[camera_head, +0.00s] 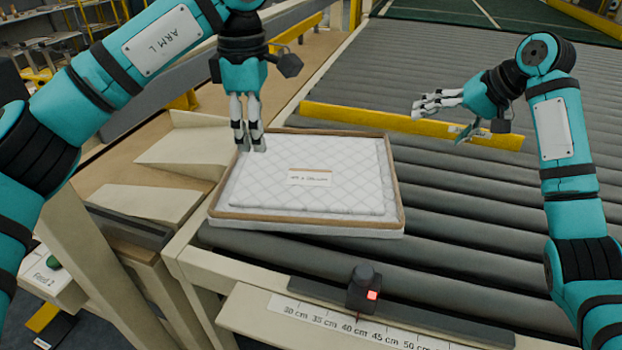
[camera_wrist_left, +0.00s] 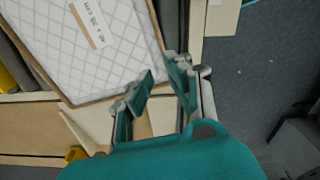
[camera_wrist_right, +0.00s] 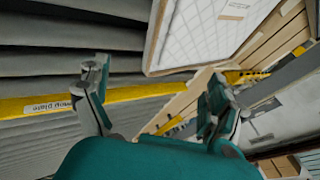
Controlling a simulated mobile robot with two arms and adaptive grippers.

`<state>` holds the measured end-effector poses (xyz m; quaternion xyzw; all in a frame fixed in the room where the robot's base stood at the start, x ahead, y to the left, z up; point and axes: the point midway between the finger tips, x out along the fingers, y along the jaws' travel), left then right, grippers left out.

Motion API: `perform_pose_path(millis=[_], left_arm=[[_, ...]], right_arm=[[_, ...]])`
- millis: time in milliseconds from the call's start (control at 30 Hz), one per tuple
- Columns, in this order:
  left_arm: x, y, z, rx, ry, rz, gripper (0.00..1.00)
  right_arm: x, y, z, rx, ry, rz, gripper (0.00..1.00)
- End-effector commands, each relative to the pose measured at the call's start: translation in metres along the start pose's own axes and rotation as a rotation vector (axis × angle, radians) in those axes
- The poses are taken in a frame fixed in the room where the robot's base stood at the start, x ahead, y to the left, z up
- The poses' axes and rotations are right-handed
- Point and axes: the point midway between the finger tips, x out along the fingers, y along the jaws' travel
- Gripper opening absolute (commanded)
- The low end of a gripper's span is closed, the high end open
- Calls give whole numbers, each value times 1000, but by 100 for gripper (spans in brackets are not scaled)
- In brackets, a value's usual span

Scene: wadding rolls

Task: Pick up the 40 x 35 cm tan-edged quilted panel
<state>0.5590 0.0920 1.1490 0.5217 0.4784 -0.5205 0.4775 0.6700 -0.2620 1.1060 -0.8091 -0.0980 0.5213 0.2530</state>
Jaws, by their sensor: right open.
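The white quilted panel (camera_head: 345,165) with a tan edge lies flat at the left end of the grey rollers, with a label on top. In the left wrist view the panel (camera_wrist_left: 70,50) shows a label reading 40 x 35 cm. My left gripper (camera_head: 250,146) points down at the panel's back left corner. Its fingers (camera_wrist_left: 156,82) are a little apart near that corner; whether they touch or hold the edge is unclear. My right gripper (camera_head: 440,118) is open and empty, to the right of the panel, above the rollers. The panel (camera_wrist_right: 205,35) also shows in the right wrist view.
A yellow bar (camera_head: 375,122) lies across the rollers (camera_head: 480,220) just behind the panel. A centimetre scale (camera_head: 345,325) and a small dark device with a red light (camera_head: 364,288) are at the front. Wooden wedges (camera_head: 150,205) stand to the left. Rollers to the right are clear.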

Motion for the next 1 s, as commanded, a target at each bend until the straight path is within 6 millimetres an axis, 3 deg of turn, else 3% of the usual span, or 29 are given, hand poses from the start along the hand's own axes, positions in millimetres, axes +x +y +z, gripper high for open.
perform_pose_path(millis=[200,367,1000], left_arm=[[2,0,0,1,-2,-2,17],[19,0,1,3,-2,-5,17],[142,-1,1,2,-4,-5,17]], right_arm=[[2,0,0,0,-1,1,93],[19,0,1,1,-5,1,93],[141,0,1,2,-4,1,93]])
